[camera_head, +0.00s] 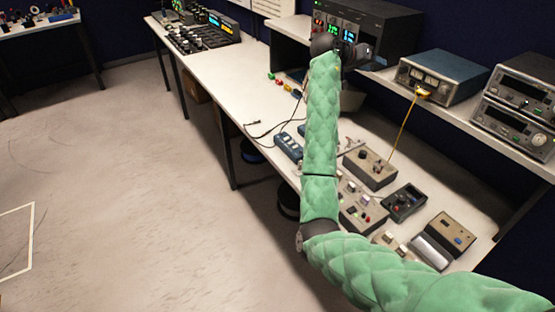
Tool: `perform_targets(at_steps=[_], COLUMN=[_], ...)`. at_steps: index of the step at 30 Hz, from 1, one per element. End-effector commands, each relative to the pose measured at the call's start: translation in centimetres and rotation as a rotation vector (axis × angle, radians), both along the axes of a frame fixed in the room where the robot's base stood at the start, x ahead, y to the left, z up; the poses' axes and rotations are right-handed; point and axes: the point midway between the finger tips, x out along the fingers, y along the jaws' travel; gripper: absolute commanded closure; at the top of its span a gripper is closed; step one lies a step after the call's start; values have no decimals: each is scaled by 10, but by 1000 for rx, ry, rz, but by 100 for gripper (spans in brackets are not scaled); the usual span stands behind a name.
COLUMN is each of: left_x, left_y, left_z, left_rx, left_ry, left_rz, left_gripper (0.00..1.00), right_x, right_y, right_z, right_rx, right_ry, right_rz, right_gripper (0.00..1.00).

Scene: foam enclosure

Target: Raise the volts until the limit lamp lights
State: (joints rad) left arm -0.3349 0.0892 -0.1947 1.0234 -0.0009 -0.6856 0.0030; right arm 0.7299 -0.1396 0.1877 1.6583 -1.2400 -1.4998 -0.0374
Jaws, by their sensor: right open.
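A black power supply (395,27) stands on the raised shelf at the back. Its front carries small lit displays in red, green (333,30) and blue (349,36). My right arm, in a green quilted sleeve, comes in from the lower right. My right gripper (348,49) is open, at the front of the power supply, below and beside the displays. It covers the lower part of that front, so the knobs are mostly hidden. I cannot tell whether it touches a knob. The limit lamp cannot be made out at this size. My left gripper is not in view.
A blue meter box (441,77) with a yellow lead and two stacked grey instruments (518,100) stand on the shelf. The floor at left is clear.

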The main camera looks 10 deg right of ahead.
Motion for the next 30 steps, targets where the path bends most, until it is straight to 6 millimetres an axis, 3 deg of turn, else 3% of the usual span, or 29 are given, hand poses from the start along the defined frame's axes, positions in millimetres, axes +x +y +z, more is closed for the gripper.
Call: perform_targets(at_steps=[4, 10, 14, 30], left_x=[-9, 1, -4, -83], left_y=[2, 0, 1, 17], left_z=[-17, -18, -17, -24], left_rx=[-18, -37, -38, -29], left_ry=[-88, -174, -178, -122], left_rz=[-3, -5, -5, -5], left_gripper=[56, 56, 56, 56], right_x=[-8, -14, -14, -7], right_y=[-10, -13, -19, -76], right_z=[2, 7, 7, -10], right_rx=[-94, -139, -141, -139], right_ry=[65, 90, 93, 92], right_rz=[-82, -114, -115, -113], right_gripper=[55, 55, 55, 55])
